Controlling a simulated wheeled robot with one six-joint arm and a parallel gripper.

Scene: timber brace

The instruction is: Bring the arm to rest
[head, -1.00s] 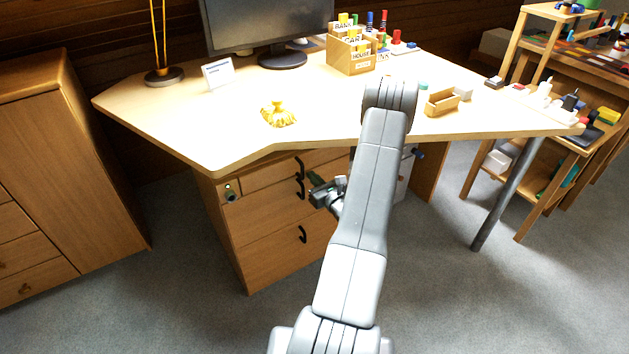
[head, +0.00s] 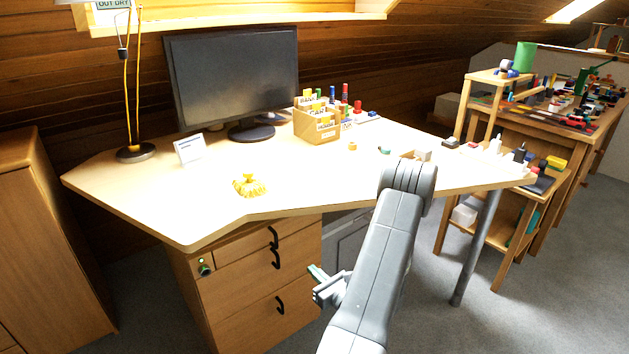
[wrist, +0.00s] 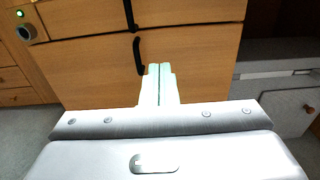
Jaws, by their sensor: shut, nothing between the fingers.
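My gripper (head: 318,275) hangs low in front of the desk's drawer unit, below the desk top, in the head view. In the wrist view my gripper (wrist: 159,70) points at the wooden drawer fronts (wrist: 205,60). Its two fingers lie together with nothing between them. My arm folds over with its elbow near the front edge of the desk and hides a part of that edge. The gripper looks apart from the drawer handles (wrist: 138,55), but the exact distance is hard to tell.
The desk top (head: 310,190) carries a monitor (head: 232,80), a yellow object (head: 249,185), a small sign (head: 188,148), a lamp (head: 135,152) and a card box (head: 317,127). A wooden cabinet (head: 50,240) stands left. Shelving (head: 500,235) stands right. Carpet (head: 550,300) is open at the lower right.

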